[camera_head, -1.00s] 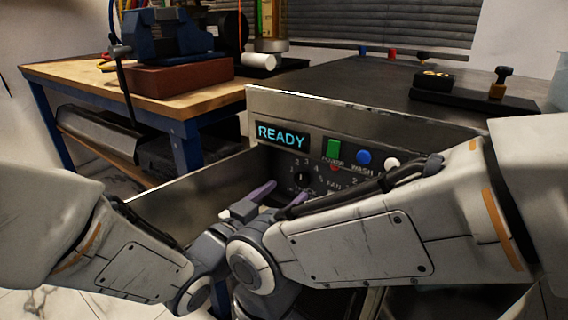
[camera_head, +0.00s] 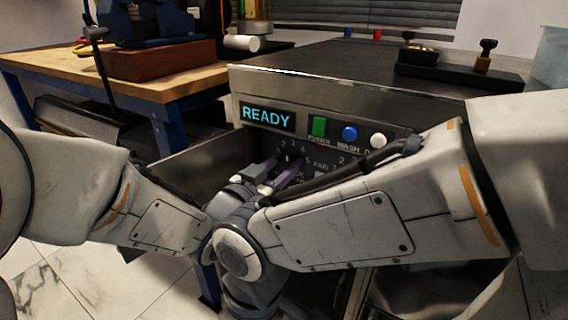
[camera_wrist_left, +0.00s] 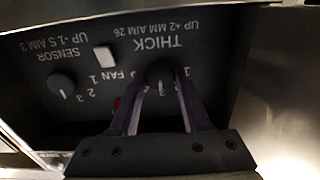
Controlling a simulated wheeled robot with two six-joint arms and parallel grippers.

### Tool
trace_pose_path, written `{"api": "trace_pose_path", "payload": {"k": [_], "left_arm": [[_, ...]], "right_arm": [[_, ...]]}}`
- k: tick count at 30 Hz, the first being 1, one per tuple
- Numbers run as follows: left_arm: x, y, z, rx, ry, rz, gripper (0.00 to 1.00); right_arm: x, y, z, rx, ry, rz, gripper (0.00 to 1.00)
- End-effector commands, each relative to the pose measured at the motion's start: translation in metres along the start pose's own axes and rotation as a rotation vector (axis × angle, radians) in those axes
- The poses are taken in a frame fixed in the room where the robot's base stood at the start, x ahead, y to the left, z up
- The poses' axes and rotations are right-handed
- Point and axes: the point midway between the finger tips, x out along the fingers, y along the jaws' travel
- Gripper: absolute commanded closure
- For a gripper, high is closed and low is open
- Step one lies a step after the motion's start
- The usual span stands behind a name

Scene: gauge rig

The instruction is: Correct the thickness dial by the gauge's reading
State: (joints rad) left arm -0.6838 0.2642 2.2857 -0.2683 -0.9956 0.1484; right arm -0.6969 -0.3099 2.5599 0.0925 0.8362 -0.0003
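The dark thickness dial sits on the panel under a "THICK" label, "UP +2 MM AIM 26", in the left wrist view (camera_wrist_left: 161,74). It shows small in the head view (camera_head: 287,158). My left gripper (camera_head: 281,166) has its two purple fingers apart, one on each side of the dial; the left wrist view shows the fingertips (camera_wrist_left: 165,84) close beside it. I cannot tell whether they touch it. My right arm crosses the front from the right; its gripper is not visible. No gauge reading is legible.
The panel has a "READY" display (camera_head: 267,116), green (camera_head: 318,127), blue (camera_head: 350,133) and white (camera_head: 378,140) buttons, and a sensor knob (camera_wrist_left: 62,83). A black fixture (camera_head: 458,72) stands on the dark top behind. A wooden bench (camera_head: 60,62) is at the left.

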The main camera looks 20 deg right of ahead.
Motion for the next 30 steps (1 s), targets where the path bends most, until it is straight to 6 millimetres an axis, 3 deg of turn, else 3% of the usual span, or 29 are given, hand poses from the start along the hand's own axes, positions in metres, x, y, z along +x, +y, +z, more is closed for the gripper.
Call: {"api": "trace_pose_path", "payload": {"k": [11, 30], "left_arm": [[0.0, 0.0, 0.001, 0.092, 0.001, 0.0, 1.0], [0.0, 0.002, 0.002, 0.562, 0.001, 0.0, 1.0]], "right_arm": [[0.006, 0.0, 0.0, 0.0, 0.0, 0.0, 0.37], [0.031, 0.002, 0.002, 0.0, 0.0, 0.0, 0.37]]}}
